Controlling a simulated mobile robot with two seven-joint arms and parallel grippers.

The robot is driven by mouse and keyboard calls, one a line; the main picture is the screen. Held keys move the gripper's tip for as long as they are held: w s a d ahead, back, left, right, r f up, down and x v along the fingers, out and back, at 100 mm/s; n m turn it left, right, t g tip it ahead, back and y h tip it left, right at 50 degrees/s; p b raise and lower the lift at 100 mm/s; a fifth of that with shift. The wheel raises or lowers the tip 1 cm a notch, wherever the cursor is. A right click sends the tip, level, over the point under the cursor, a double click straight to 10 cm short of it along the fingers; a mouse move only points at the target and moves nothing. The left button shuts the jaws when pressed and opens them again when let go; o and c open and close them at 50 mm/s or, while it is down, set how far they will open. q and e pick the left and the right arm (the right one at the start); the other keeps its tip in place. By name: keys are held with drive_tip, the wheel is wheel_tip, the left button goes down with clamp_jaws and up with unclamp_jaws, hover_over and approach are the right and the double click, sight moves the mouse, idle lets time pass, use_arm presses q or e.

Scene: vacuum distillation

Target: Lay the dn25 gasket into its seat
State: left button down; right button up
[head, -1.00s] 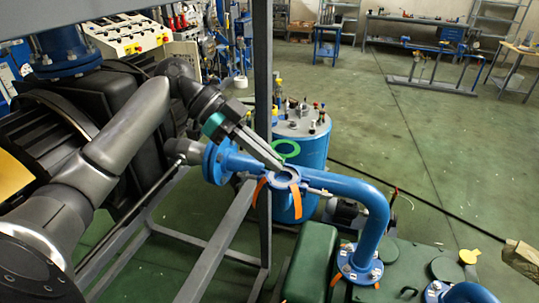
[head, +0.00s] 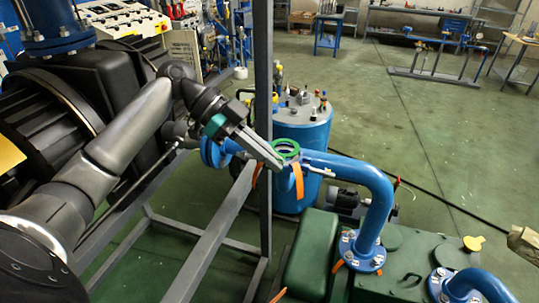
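The dn25 gasket, a green ring (head: 286,147), shows at the upper end of the blue pipe in the head view. My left gripper (head: 280,165) reaches in from the left, its two long grey fingers close together and their tips just below the ring. The ring keeps its place with the fingers, so they seem shut on it; the contact is too small to see clearly. The seat is at the small pipe joint (head: 287,162), right below and partly behind the ring and fingertips. Whether the ring touches the seat I cannot tell. My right gripper is not in view.
A grey frame post (head: 263,100) stands just left of the joint. Orange strips (head: 298,181) hang at the joint, and a blue pipe (head: 350,172) bends down to a green tank (head: 312,250). A blue vessel (head: 303,130) stands behind. Open floor lies farther back.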

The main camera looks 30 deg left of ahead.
use_arm(q)
drive_tip(key=shift+p, duration=0.4)
idle(1.4)
drive_tip(key=shift+f+b, duration=0.6)
drive_tip(key=shift+f, duration=0.3)
drive_tip(key=c, duration=1)
unclamp_jaws()
drive_tip(key=shift+r, duration=0.1)
drive_tip(key=shift+b+v, duration=1)
drive_tip(key=shift+v, duration=6.6)
drive_tip(key=shift+w, duration=0.1)
